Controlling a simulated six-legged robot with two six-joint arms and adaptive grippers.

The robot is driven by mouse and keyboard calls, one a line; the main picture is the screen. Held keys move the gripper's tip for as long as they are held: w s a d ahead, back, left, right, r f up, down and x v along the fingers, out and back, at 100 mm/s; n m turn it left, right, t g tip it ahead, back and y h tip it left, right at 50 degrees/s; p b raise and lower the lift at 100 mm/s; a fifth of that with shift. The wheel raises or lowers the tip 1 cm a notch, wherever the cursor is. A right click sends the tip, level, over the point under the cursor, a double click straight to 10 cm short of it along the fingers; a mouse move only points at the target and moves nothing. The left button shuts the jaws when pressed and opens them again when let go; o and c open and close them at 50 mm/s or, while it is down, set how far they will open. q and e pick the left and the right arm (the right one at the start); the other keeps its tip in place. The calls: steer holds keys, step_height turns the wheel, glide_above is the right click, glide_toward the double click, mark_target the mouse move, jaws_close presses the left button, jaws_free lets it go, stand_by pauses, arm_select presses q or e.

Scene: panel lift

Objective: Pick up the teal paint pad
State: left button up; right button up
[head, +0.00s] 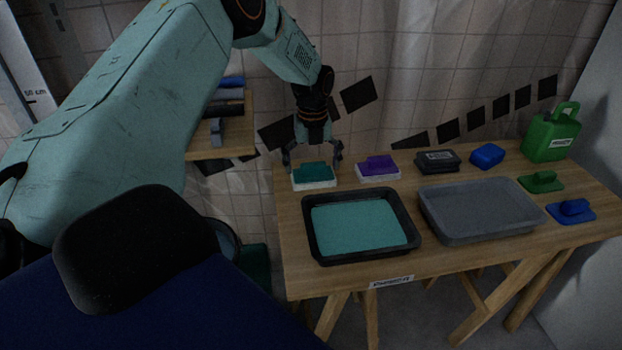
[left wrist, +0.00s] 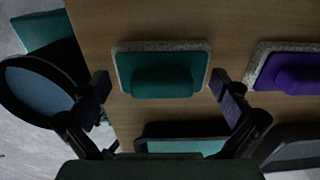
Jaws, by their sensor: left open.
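The teal paint pad (head: 313,172) lies at the left back corner of the wooden table (head: 290,225), teal on top with a pale speckled edge and a raised teal grip. My left gripper (head: 313,160) is above it, pointing down. In the left wrist view the pad (left wrist: 162,58) lies ahead, between and a little beyond the open fingers of my left gripper (left wrist: 166,88). Nothing is held between the fingers. My right gripper is not in view.
A purple pad (head: 378,169) lies close to the right of the teal one. A black tray of teal paint (head: 358,225) is in front, with a grey tray (head: 478,210) beside it. A green jug (head: 552,135) and blue and green pads stand further right.

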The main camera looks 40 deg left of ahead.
mark_target(313, 164)
arm_select(q)
steer(key=shift+s+d+r, duration=0.1)
steer(key=shift+d+r, duration=0.2)
steer(key=shift+r, duration=0.15)
steer(key=shift+c, duration=0.5)
steer(key=shift+d, duration=0.1)
steer(key=shift+c, duration=0.9)
steer(key=shift+a+f, duration=0.25)
steer(key=c, duration=0.4)
steer(key=shift+d+r, duration=0.15)
steer(key=shift+r, duration=0.1)
steer(key=c, duration=0.5)
steer(key=shift+f, duration=0.2)
steer(key=c, duration=0.3)
steer(key=shift+r, duration=0.15)
step_height(313, 164, up, 10)
steer(key=p, duration=0.3)
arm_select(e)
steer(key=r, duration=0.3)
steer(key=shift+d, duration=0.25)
